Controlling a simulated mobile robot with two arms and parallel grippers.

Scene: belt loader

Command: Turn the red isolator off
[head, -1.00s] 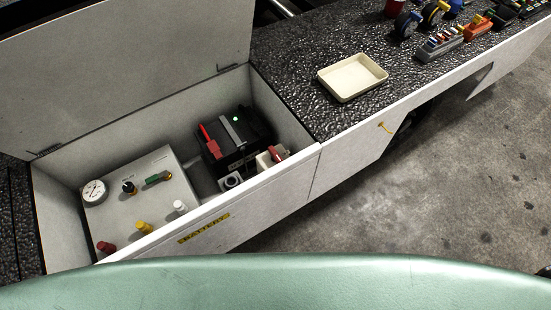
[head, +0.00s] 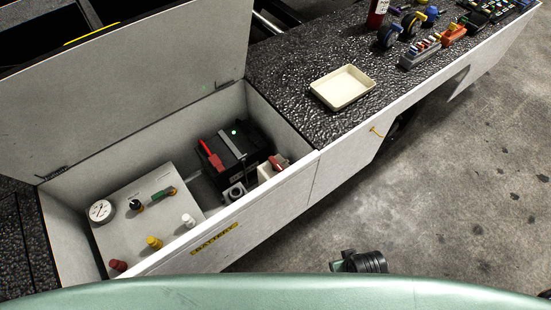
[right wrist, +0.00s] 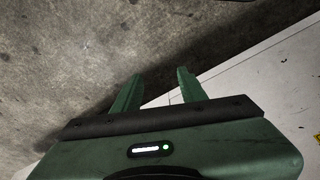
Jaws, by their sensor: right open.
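The red isolator (head: 277,163) is a red handle on a small pale box inside the open compartment, at its right end in the head view. It sits beside a black battery (head: 235,150) that has a red terminal cover (head: 211,157). The isolator is not in the right wrist view. My left gripper is in neither current view.
The compartment's lid (head: 140,80) stands open behind it. A grey panel (head: 150,215) with a gauge (head: 101,211) and coloured knobs fills the left part. A cream tray (head: 343,88) lies on the black deck. The front wall (head: 250,215) edges the compartment; open floor lies right.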

